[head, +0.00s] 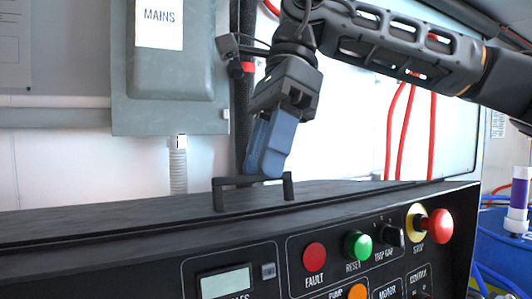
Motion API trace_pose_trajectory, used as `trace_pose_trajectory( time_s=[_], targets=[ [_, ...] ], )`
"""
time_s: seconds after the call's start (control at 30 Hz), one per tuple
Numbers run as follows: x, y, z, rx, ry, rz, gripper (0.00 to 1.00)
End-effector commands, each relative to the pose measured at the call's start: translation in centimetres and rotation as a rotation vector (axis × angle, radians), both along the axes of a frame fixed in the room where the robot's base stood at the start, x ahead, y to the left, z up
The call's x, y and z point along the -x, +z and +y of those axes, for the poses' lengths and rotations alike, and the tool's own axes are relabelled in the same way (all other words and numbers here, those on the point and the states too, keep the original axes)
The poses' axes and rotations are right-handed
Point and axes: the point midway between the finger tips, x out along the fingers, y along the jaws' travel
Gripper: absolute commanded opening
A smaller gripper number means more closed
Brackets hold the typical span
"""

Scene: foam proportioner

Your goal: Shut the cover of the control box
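A black control box with a sloped front panel (335,243) of buttons fills the lower part of the head view. A long dark surface (110,218), which looks like its cover, runs along the top and is seen nearly edge-on, so I cannot tell how far open it is. A black bar handle (236,182) stands up from it. My gripper (268,165) points down with blue fingers, its tips at or just behind the handle's crossbar. The fingers overlap from this side, so I cannot tell whether they are apart or touch the bar.
A grey box marked MAINS (168,70) hangs on the wall behind, with a conduit (178,165) below it. Red cables (398,130) run down the wall at right. A red stop knob (440,226) sticks out from the panel. A white-and-purple cylinder (519,195) stands far right.

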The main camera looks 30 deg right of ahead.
Motion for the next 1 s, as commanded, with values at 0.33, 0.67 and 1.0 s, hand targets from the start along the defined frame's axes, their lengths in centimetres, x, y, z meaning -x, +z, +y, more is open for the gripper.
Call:
trace_pose_trajectory(
  time_s=[0.33, 0.67, 1.0],
  targets=[
    [-0.6, 2.6, -1.1, -0.001, -0.003, -0.003, 0.36],
    [-1.2, 6.6, -2.8, 0.0, -0.001, -0.001, 0.36],
    [-1.3, 7.1, -3.0, 0.0, 0.0, 0.0, 0.36]
  ],
)
